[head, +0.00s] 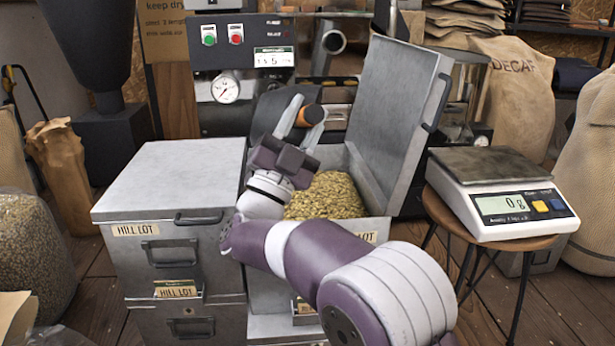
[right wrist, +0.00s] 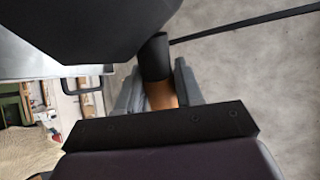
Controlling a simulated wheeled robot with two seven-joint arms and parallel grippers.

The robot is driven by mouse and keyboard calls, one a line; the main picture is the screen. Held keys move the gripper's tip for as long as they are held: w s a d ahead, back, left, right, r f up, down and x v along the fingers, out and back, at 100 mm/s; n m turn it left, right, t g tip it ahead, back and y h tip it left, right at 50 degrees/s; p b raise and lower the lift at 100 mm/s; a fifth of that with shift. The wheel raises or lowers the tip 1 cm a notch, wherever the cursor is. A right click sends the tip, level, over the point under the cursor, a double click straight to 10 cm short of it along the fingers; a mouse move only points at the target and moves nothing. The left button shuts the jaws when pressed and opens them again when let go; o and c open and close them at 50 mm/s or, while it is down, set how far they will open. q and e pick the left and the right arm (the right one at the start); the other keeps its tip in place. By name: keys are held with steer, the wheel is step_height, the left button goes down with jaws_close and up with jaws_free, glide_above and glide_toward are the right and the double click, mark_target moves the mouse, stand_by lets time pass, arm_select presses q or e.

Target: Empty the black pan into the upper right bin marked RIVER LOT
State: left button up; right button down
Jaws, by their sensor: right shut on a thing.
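My right gripper (head: 304,112) is shut on the orange-brown handle of the black pan (head: 268,112). The pan is held steeply tilted at the back left of the upper right bin (head: 358,166). In the right wrist view, the fingers (right wrist: 157,92) close around the handle, and the dark pan (right wrist: 90,25) fills the upper left. Whether anything is in the pan is hidden. The bin's lid is raised, and light beans (head: 330,196) lie inside. Its front label is mostly hidden by my right arm; only "LOT" reads. My left gripper is not in view.
The grey bin marked HILL LOT (head: 175,172), lid shut, stands left of the open one. The raised lid (head: 398,105) blocks the open bin's right side. A scale (head: 498,205) reading 0 g stands on a stool at right. A machine with a gauge (head: 226,90) is behind.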

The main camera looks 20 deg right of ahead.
mark_target(273, 103)
steer(key=shift+s+d+m, duration=0.15)
steer(key=shift+d+m, duration=0.1)
steer(key=shift+m, duration=0.15)
steer(key=w+a+n+t+y+p, duration=0.6)
steer(key=a+n+y, duration=0.4)
steer(key=n, duration=0.4)
steer(key=w+a+n+t+y+p, duration=0.5)
steer(key=a+n+y+p, duration=0.25)
steer(key=n+y, duration=0.6)
steer(key=w+a+f+n+g+y+p, duration=0.5)
steer(key=w+a+f+n+g+p, duration=0.1)
steer(key=a+n, duration=0.5)
steer(key=shift+f+n+g+p, duration=0.5)
steer(key=shift+f+p, duration=0.75)
steer(key=shift+p, duration=0.25)
steer(key=shift+d, duration=0.1)
